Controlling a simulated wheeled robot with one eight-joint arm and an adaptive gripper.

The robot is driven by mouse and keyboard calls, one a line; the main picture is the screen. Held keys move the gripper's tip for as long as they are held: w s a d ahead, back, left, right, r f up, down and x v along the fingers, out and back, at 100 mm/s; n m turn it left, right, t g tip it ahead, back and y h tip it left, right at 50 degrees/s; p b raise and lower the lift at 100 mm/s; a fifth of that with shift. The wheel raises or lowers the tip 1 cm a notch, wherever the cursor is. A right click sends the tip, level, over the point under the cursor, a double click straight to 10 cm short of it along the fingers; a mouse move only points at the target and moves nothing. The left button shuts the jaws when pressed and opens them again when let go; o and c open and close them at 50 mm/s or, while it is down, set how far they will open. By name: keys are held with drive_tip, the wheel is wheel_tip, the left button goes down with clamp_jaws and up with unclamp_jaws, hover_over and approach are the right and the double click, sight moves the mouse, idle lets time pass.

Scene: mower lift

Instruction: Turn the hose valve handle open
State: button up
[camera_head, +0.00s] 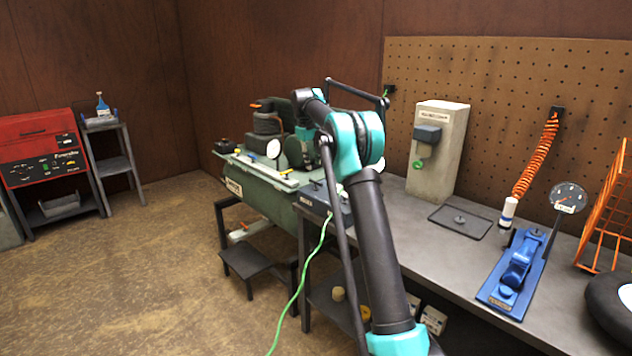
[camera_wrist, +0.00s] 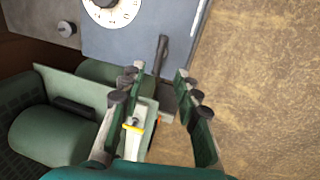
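In the wrist view, my gripper (camera_wrist: 155,80) is open, with a finger on each side. A dark lever (camera_wrist: 161,53) stands out past the fingertips, beside a blue-grey panel; I cannot tell for certain if it is the hose valve handle. A small yellow part (camera_wrist: 132,127) and an orange-red tip (camera_wrist: 158,120) show between the fingers, further down. Nothing is clearly gripped.
A green hose (camera_head: 300,285) hangs beside my arm. The left floor is clear.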

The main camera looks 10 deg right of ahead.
sight(316, 184)
drive_tip(key=f, duration=0.3)
drive_tip(key=d+f, duration=0.1)
drive_tip(key=f, duration=0.2)
drive_tip(key=w+f, duration=0.1)
drive_tip(key=f, duration=0.2)
drive_tip(key=shift+d, duration=0.25)
clamp_jaws()
